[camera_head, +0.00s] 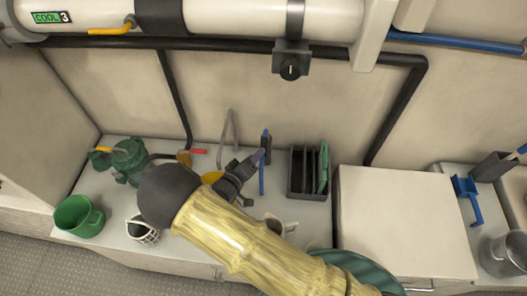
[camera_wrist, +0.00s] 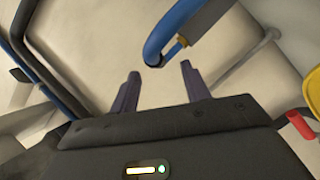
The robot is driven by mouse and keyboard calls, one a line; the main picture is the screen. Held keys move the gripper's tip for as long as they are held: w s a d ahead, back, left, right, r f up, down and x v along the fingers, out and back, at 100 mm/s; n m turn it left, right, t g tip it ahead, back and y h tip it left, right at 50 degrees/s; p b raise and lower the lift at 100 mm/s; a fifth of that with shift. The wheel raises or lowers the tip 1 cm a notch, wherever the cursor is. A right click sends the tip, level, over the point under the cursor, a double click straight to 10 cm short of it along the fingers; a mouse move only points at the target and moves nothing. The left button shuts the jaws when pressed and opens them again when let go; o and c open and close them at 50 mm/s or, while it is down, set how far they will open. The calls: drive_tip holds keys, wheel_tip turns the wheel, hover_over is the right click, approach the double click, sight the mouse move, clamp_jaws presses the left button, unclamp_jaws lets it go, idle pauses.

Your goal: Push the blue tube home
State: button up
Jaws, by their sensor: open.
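My gripper (camera_head: 252,172) is over the counter, at the end of my arm. In the wrist view my gripper (camera_wrist: 160,72) has its two dark fingers apart with nothing between them. A blue tube (camera_wrist: 172,27) with a rounded bend comes in from the top. Its dark open end is just beyond the gap between the fingertips, and it looks clear of them. A thin blue rod shows beside it. In the head view a narrow upright blue piece (camera_head: 262,178) stands just right of the fingers, probably the same thing. Its seat cannot be made out.
A dark slotted rack (camera_head: 308,190) with a green plate stands to the right. A red handle (camera_wrist: 300,124) is near the gripper. A blue pipe (camera_head: 450,42) runs along the upper wall.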

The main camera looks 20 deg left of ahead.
drive_tip(key=x, duration=0.1)
drive_tip(key=p+x, duration=0.1)
drive_tip(key=x, duration=0.1)
drive_tip(key=p+x, duration=0.1)
drive_tip(key=shift+w+a+r, duration=0.1)
drive_tip(key=shift+w+r, duration=0.15)
drive_tip(key=shift+r, duration=0.05)
drive_tip(key=shift+w+f, duration=0.2)
drive_tip(key=shift+w, duration=0.3)
drive_tip(key=shift+s, duration=0.1)
drive_tip(key=c, duration=0.5)
clamp_jaws()
